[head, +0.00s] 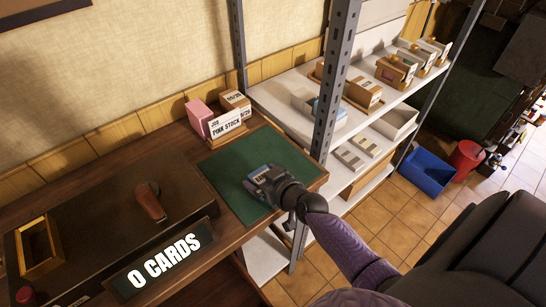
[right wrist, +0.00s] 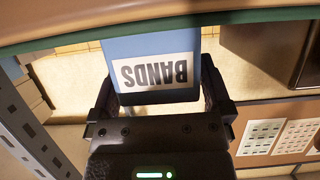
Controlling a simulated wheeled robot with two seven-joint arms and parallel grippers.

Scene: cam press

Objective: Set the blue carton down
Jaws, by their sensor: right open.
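The blue carton (right wrist: 150,47), with a white label reading BANDS upside down, is between the fingers of my right gripper (right wrist: 158,88) in the right wrist view. Its far end meets the green mat's edge there. The jaws are open around the carton; I cannot tell whether a finger still touches its side. In the head view my right gripper (head: 258,178) is low over the green mat (head: 226,168) and hides most of the carton. My left gripper is not in view.
A pink box and a PINK STOCK carton (head: 226,124) stand just behind the mat. The press with an O CARDS sign (head: 160,266) is at left. A metal shelf upright (head: 334,80) rises close right of the mat. A blue bin (head: 427,171) is on the floor.

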